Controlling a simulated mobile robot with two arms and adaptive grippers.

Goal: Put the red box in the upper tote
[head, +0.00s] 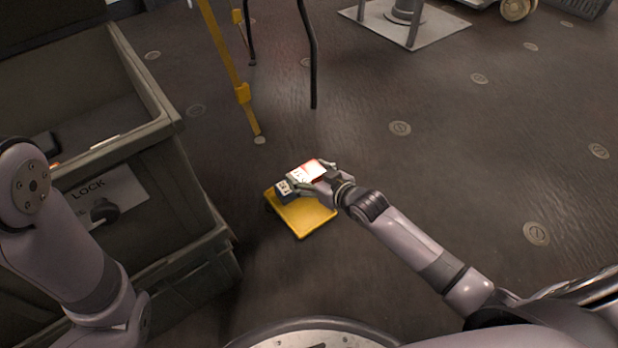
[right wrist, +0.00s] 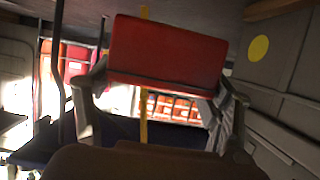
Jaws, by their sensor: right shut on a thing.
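The red box (head: 308,171), with a white label on its upper face, is in my right gripper (head: 322,176) in the head view. In the right wrist view the red box (right wrist: 167,52) spans between the two fingers of my right gripper (right wrist: 160,95). The upper tote (head: 168,120) is a grey-green open bin at the left, stacked on a lower tote (head: 205,268). The red box is apart from it, to its right. My left arm crosses in front of the totes; its gripper does not show.
A yellow platform (head: 316,221) is on the floor below the red box. A yellow pole (head: 225,52) and dark legs (head: 312,60) stand behind.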

